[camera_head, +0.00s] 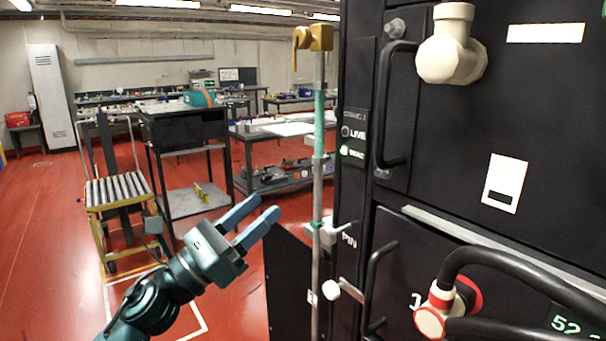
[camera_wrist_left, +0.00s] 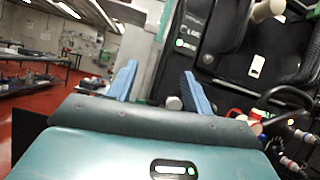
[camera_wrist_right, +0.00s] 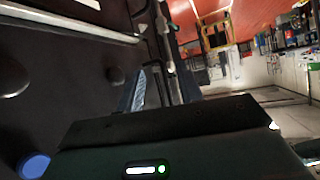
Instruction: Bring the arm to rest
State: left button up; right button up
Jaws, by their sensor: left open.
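My left gripper (camera_head: 266,207) is in the lower middle of the head view, its two blue fingers apart and pointing up and right. Nothing is between them. It is left of the black battery cabinet (camera_head: 452,135) and close, in the picture, to the upright pole with the white pin fitting (camera_head: 326,232). In the left wrist view the fingers of this gripper (camera_wrist_left: 160,82) are spread and empty. My right gripper (camera_wrist_right: 160,85) shows only in its own wrist view, close to a dark panel. Its fingers stand apart with no object seen between them.
The cabinet carries black handles (camera_head: 392,105), a cream pipe fitting (camera_head: 450,45) and a red-and-white connector (camera_head: 436,308) with thick black cables. A yellow roller cart (camera_head: 120,190) and a dark bench (camera_head: 188,128) stand behind on the left. Red floor (camera_head: 45,225) is open at the left.

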pick_arm(q)
jog(key=s+a+f+n+t+y+p, duration=0.15)
jog(key=f+n+y, duration=0.45)
jog(key=f+n, duration=0.6)
jog(key=s+a+f+n+t+y+b, duration=0.1)
jog(key=s+a+f+n+t+y, duration=0.3)
jog(key=f+n, duration=0.75)
jog(key=s+a+f+n+g+y+p, duration=0.1)
jog(key=s+f+n+g+y, duration=0.4)
jog(key=s+f+n+g, duration=0.4)
jog(key=s+f+n, duration=0.7)
jog(key=n, duration=0.3)
jog(key=shift+s+a, duration=0.2)
jog(key=shift+c, duration=0.4)
